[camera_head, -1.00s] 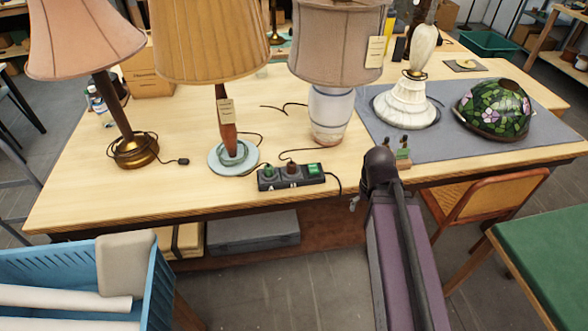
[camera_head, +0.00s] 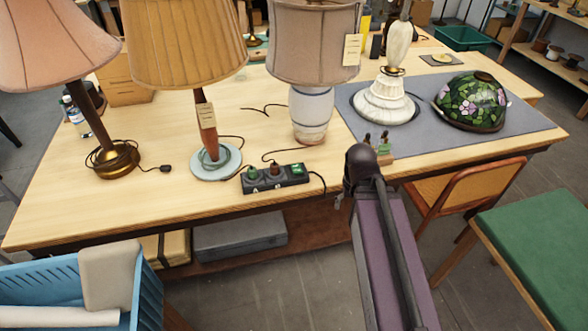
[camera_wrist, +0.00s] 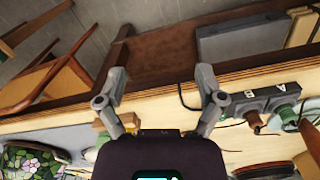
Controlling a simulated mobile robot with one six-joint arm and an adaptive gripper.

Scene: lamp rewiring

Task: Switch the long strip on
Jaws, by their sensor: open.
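A dark power strip (camera_head: 262,183) lies near the front edge of the workbench. A green plug and a brown plug sit in its sockets marked A and B, and a green switch (camera_head: 298,171) is at its right end. I cannot tell whether the switch is on or off. In the wrist view the strip (camera_wrist: 262,103) lies right of my gripper (camera_wrist: 160,82), its switch end partly hidden by the right finger. My gripper is open and empty, its fingers wide apart, over the bench's front edge. In the head view my arm hides it.
Lamps (camera_head: 208,130) stand behind the strip, their cords on the bench (camera_head: 70,205). A grey mat (camera_head: 430,145) with a white lamp base and stained-glass shade (camera_head: 472,101) is right. A small wooden block (camera_head: 384,158) is near the arm. A chair (camera_head: 465,190) and blue crate (camera_head: 150,290) flank me.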

